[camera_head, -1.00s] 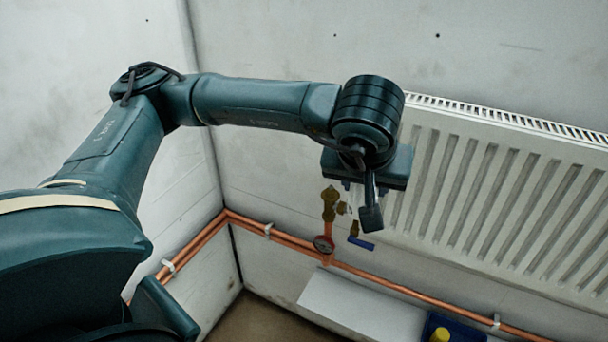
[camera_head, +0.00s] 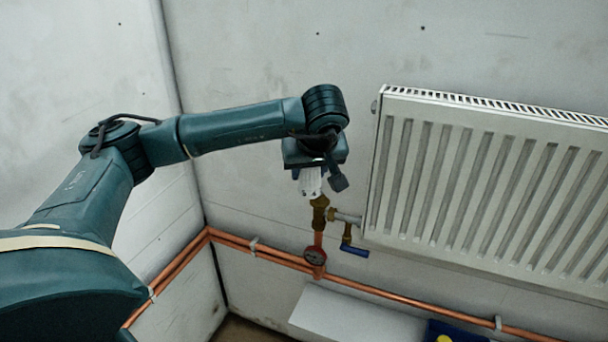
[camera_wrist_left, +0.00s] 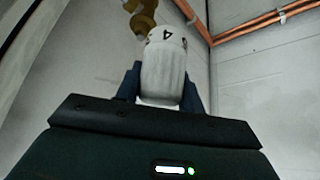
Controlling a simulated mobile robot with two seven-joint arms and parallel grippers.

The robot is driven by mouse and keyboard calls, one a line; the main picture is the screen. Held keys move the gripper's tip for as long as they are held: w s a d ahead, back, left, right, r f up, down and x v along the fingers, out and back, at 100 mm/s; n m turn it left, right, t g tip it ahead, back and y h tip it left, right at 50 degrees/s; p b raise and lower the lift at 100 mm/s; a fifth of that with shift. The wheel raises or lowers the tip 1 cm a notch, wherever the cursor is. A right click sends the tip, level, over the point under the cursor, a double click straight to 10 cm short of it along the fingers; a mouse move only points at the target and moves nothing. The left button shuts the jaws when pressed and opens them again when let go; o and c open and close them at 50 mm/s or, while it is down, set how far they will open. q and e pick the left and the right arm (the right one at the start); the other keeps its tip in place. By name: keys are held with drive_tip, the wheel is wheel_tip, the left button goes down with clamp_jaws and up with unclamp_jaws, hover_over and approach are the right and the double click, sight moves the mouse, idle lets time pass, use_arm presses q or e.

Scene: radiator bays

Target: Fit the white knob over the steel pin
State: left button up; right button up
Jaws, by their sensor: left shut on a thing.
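The white knob (camera_head: 311,182) is ribbed and is held by my left gripper (camera_head: 308,174), just above the brass valve (camera_head: 319,214) in the head view. In the left wrist view the knob (camera_wrist_left: 164,68) stands between two blue fingers, with a dark "4" near its far end. The brass valve (camera_wrist_left: 143,20) shows past that end, up and slightly left. I cannot tell whether knob and valve touch. I cannot make out the steel pin in either view. My right gripper is not in view.
The white radiator (camera_head: 470,180) hangs at the right of the valve. A small blue-handled tap (camera_head: 352,249) and a red-rimmed gauge (camera_head: 315,256) sit close by. Copper pipes (camera_head: 400,298) run along the wall above a white ledge (camera_head: 350,318). A blue box (camera_head: 455,330) is at the bottom.

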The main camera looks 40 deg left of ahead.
use_arm(q)
drive_tip(key=w, duration=0.2)
drive_tip(key=w+a+f+b, duration=0.1)
drive_tip(key=w, duration=0.1)
drive_tip(key=w+f+b, duration=0.1)
drive_tip(key=w, duration=0.1)
drive_tip(key=shift+w+a+f, duration=0.1)
drive_tip(key=shift+a+f, duration=0.05)
drive_tip(key=shift+a, duration=0.1)
drive_tip(key=shift+w+f, duration=0.15)
drive_tip(key=shift+f, duration=0.6)
drive_tip(key=shift+r, duration=0.2)
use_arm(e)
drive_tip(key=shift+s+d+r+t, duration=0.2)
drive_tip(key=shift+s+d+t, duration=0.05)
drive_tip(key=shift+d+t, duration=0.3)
use_arm(q)
drive_tip(key=shift+f, duration=0.1)
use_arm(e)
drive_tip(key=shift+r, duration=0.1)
use_arm(q)
drive_tip(key=shift+f, duration=0.1)
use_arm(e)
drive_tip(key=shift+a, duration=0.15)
use_arm(q)
drive_tip(key=shift+f+b, duration=0.3)
drive_tip(key=shift+f, duration=1.05)
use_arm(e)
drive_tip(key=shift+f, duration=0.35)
